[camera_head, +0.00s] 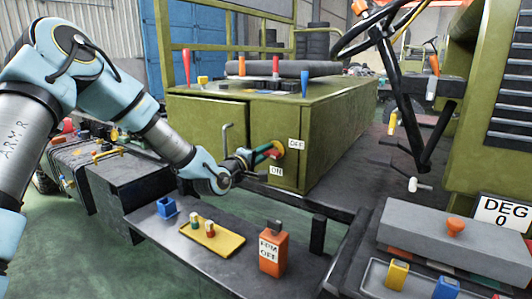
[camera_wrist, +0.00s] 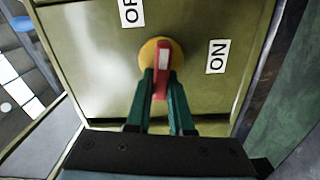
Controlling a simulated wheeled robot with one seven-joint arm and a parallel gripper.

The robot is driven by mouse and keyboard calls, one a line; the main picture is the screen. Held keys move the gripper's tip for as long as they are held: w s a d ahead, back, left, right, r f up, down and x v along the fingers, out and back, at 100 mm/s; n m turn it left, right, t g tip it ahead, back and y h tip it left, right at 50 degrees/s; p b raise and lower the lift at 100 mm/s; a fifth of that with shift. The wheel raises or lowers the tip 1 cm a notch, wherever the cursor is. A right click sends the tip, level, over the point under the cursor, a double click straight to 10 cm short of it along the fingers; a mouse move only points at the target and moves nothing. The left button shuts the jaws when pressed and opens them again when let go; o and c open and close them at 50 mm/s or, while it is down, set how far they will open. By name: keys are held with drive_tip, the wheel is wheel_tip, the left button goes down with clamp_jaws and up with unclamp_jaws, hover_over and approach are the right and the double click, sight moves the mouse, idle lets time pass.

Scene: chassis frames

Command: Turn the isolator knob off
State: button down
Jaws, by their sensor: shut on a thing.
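The isolator knob is a red bar on a round yellow base, on the front face of an olive-green box. In the wrist view the red bar (camera_wrist: 163,62) sits between my two green fingers. My gripper (camera_wrist: 161,82) is shut on it. In the head view my gripper (camera_head: 261,154) reaches the knob (camera_head: 276,146) from the left and hides part of it. The OFF label (camera_head: 297,144) is to the knob's right and the ON label (camera_head: 277,171) is below it.
A bent metal handle (camera_head: 227,138) stands left of the knob. A steering wheel column (camera_head: 393,90) rises at right.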

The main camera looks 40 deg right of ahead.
drive_tip(key=shift+f+n, duration=0.1)
drive_tip(key=shift+n, duration=0.9)
drive_tip(key=c, duration=0.8)
unclamp_jaws()
drive_tip(key=b+v, duration=0.1)
drive_tip(key=v, duration=1)
